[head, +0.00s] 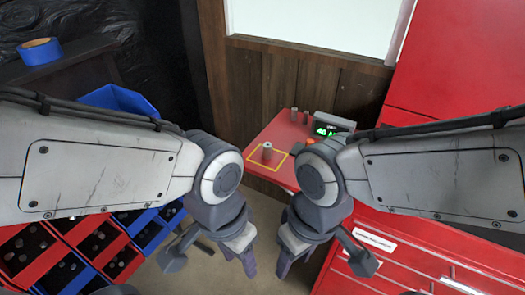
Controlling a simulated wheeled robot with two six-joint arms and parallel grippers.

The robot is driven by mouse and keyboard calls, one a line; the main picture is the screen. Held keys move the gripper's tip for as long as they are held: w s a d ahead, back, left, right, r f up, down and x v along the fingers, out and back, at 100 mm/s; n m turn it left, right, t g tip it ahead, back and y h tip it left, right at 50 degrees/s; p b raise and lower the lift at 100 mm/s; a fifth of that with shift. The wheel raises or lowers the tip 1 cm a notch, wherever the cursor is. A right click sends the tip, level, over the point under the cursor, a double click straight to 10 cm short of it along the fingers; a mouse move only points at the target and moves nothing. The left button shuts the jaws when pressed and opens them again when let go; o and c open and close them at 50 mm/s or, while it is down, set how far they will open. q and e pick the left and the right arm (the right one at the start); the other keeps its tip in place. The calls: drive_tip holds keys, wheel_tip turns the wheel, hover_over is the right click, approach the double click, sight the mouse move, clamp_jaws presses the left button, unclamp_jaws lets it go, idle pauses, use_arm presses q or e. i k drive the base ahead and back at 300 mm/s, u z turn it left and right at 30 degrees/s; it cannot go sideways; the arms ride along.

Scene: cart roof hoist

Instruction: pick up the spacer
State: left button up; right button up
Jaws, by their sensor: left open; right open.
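A small grey cylinder that looks like the spacer (267,151) stands upright inside a yellow square outline on a red shelf (257,142). My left gripper (250,268) points down in the lower middle, open and empty. My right gripper (284,268) points down just right of it, also open and empty. Both are apart from the cylinder, lower in the picture than the red shelf.
A device with a green display (333,124) and a few small cylinders sit at the shelf's back. A red tool cabinet (440,252) stands at right. Red and blue parts bins (95,243) stand at left. Blue tape (40,51) lies on a dark surface.

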sight(267, 147)
drive_tip(key=k, duration=0.2)
drive_tip(key=z, duration=0.55)
drive_tip(key=i, duration=0.8)
drive_tip(key=z, duration=0.1)
